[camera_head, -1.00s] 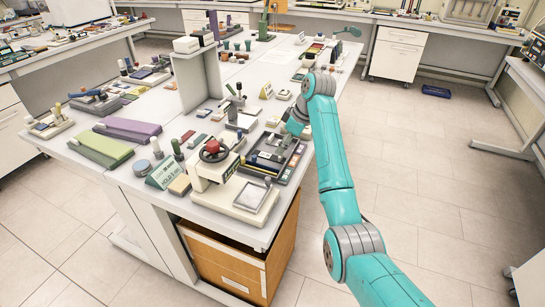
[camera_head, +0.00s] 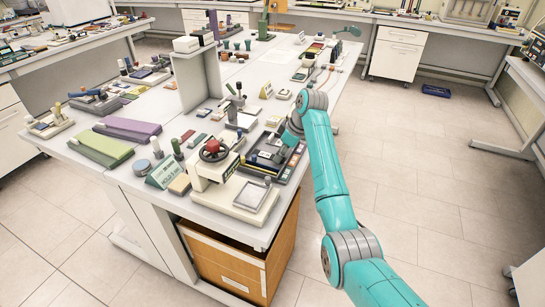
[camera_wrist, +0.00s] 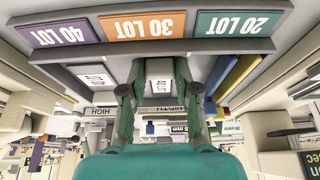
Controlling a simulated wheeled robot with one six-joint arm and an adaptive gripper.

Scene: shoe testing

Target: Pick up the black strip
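My gripper (camera_head: 281,150) is low over a dark tray (camera_head: 262,171) near the right edge of the white bench in the head view. In the wrist view the two fingers of my gripper (camera_wrist: 160,92) stand apart, with nothing clearly held between them. I cannot pick out the black strip with certainty. Several small dark pieces lie in and around the tray, partly hidden by my gripper and arm. Purple, orange and teal lot labels show upside down at the top of the wrist view.
A white press with a red knob (camera_head: 212,146) stands just left of the tray. A green mat (camera_head: 101,148) and a purple mat (camera_head: 128,128) lie farther left. A wooden drawer cabinet (camera_head: 222,262) is below the bench.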

